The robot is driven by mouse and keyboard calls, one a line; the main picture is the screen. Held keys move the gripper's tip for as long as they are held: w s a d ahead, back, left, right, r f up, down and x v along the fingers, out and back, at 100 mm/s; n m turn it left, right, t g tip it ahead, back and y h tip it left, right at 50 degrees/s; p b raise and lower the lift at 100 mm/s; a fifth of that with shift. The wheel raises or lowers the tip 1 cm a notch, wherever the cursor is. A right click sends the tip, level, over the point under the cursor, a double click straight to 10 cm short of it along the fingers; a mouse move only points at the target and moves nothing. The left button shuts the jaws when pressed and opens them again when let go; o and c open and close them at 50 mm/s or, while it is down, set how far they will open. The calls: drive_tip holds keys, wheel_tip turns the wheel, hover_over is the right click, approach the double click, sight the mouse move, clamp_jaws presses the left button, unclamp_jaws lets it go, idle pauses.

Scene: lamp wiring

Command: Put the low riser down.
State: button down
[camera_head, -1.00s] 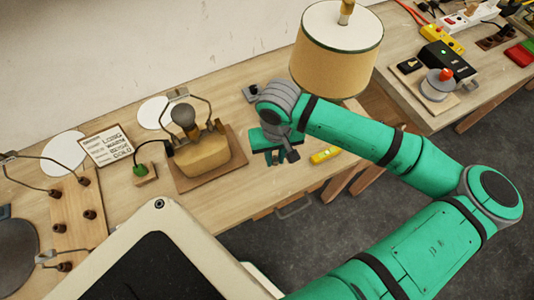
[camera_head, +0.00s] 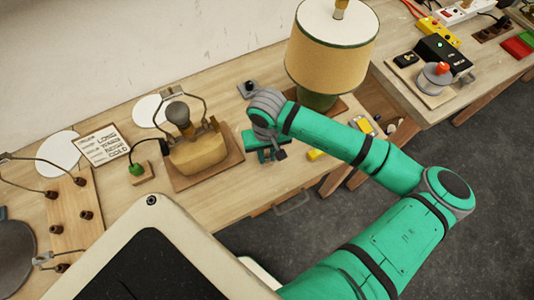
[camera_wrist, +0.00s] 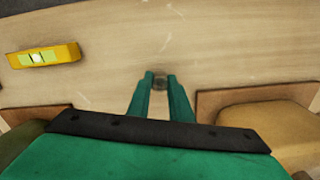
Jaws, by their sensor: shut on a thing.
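My gripper (camera_wrist: 160,84) points down over the bench between the wooden boards, its two teal fingers close together. Between the fingertips is a small grey piece, the low riser (camera_wrist: 159,81), mostly covered by the fingers. In the head view my gripper (camera_head: 270,156) is seen from behind and above, partly covered by my wrist, and the riser cannot be made out there. The bench top (camera_wrist: 110,55) around the fingertips is bare. I cannot tell whether the riser touches it.
A yellow spirit level (camera_wrist: 44,56) lies near the bench's front edge; a lamp with a tan shade (camera_head: 330,58) stands to the right. A board with a tan rounded body (camera_head: 197,152) is left of my gripper.

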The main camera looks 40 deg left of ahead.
drive_tip(key=shift+f, duration=0.25)
